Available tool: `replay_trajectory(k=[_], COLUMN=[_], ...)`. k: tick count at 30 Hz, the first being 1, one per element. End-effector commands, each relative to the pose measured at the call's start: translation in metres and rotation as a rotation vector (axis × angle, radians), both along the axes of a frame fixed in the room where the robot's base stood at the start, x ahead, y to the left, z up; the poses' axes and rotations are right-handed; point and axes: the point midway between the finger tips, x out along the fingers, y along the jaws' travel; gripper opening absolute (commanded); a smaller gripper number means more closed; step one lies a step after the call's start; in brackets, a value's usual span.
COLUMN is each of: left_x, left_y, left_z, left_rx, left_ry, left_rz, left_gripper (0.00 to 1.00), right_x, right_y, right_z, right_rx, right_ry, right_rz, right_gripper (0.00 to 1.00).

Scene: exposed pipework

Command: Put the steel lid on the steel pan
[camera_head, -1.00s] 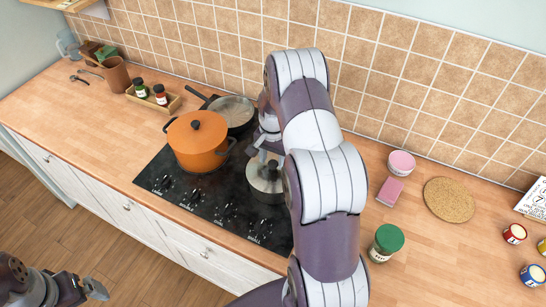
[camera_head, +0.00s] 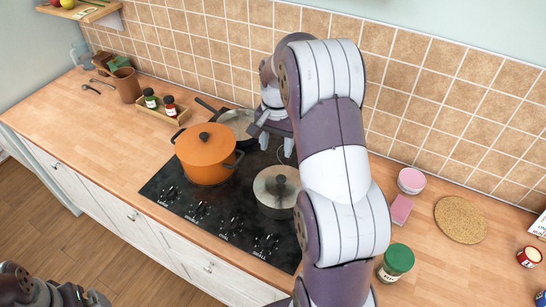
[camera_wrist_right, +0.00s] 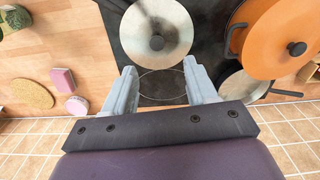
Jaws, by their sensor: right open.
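The steel lid (camera_head: 272,181), with a dark round knob, lies on top of the steel pan (camera_head: 272,208) at the front right of the black hob. The lid also shows from above in the right wrist view (camera_wrist_right: 172,22). It looks roughly level; whether its rim is fully seated is too small to tell. My right gripper (camera_head: 277,146) is open and empty, behind the lid and apart from it. Its two fingers show in the right wrist view (camera_wrist_right: 160,68) with only hob between them. My left gripper (camera_head: 72,296) is partly in view at the bottom left, away from the counter.
An orange pot (camera_head: 205,160) with its lid stands left of the steel pan. A frying pan (camera_head: 236,122) sits behind it, near my right gripper. A tiled wall (camera_head: 420,95) closes the back. A green-lidded jar (camera_head: 396,262) and cork mat (camera_head: 461,219) are on the right counter.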

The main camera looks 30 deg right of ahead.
Motion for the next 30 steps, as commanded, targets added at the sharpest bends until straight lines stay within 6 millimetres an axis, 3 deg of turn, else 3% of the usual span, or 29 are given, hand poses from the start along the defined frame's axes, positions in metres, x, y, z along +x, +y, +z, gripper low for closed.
replay_trajectory(k=[3,6,9,13,20,25,30], left_x=[0.000,0.000,0.000,0.000,0.000,0.000,0.000], left_y=[0.000,0.000,0.000,0.000,0.000,0.000,0.000], left_z=[0.000,0.000,0.000,0.000,-0.001,-0.042,-0.042], left_rx=[0.000,0.000,0.000,0.000,0.000,0.000,0.000], left_ry=[0.000,0.001,0.001,0.001,0.000,0.000,0.000], left_rz=[0.000,0.000,0.000,0.000,0.000,0.000,0.000], left_gripper=[0.99,0.99,0.99,0.99,0.99,0.99,0.99], right_x=[-0.031,-0.074,-0.114,-0.140,-0.143,-0.143,-0.143], right_y=[0.071,0.124,0.155,0.169,0.169,0.169,0.169], right_z=[0.000,-0.006,-0.012,-0.018,-0.019,-0.060,-0.060], right_rx=[-0.014,-0.033,-0.048,-0.058,-0.057,-0.056,-0.056], right_ry=[-0.032,-0.066,-0.092,-0.106,-0.103,-0.101,-0.101], right_rz=[0.332,0.642,0.872,1.006,1.014,1.013,1.013], right_gripper=[0.57,0.57,0.57,0.57,0.57,0.57,0.57])
